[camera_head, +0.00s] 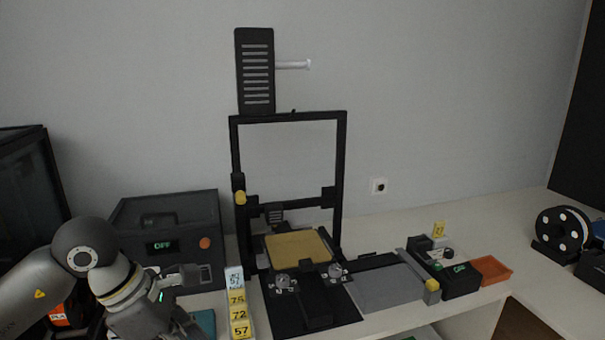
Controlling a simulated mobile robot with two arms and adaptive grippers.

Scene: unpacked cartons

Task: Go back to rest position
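My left arm comes in at the lower left with its grey wrist. My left gripper (186,324) is dark and small at the bottom edge, in front of the black box and left of the yellow number tags. Its fingers are partly cut off by the frame, so I cannot tell whether they are open or shut. I see nothing clearly held in it. My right arm and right gripper are not in view.
A black 3D printer (341,180) with a tan bed (296,249) stands mid-table. The black box reading OFF (190,215) is behind my wrist. Number tags (238,312), a grey plate (392,290), an orange tray (492,270) and a spool (563,230) also occupy the table.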

